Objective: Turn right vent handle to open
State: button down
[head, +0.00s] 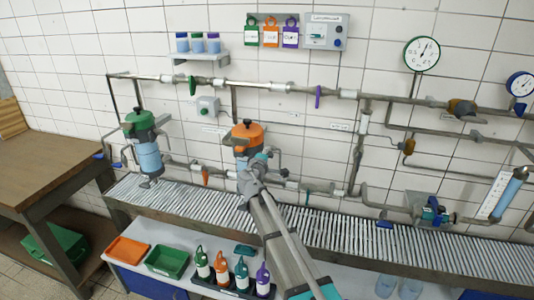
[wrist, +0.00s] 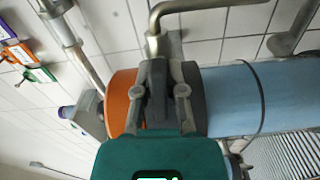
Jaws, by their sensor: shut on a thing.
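The right vessel (head: 247,138) has an orange cap, a grey collar and a blue body. My gripper (head: 262,158) is at its right front side in the head view and hides part of the body. In the wrist view the orange cap (wrist: 122,100) lies to the left and the blue body (wrist: 235,95) to the right. A dark grey handle (wrist: 158,78) stands at the collar, between the two fingertips of my gripper (wrist: 160,92). The fingers are shut on this handle. Its exact turn angle is hard to tell. The left vessel (head: 142,130) has a green cap.
Grey pipes run along the wall, with a green valve lever (head: 192,86) and a purple one (head: 318,97). A slatted grating (head: 330,228) runs below the vessels. Several coloured bottles (head: 222,268) stand on the lower shelf. A wooden table (head: 45,170) is at the left.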

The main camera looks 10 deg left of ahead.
jog(key=shift+n, duration=0.7)
jog(key=c, duration=1)
grip_release()
jog(key=s, duration=1.2)
jog(key=shift+a, duration=0.25)
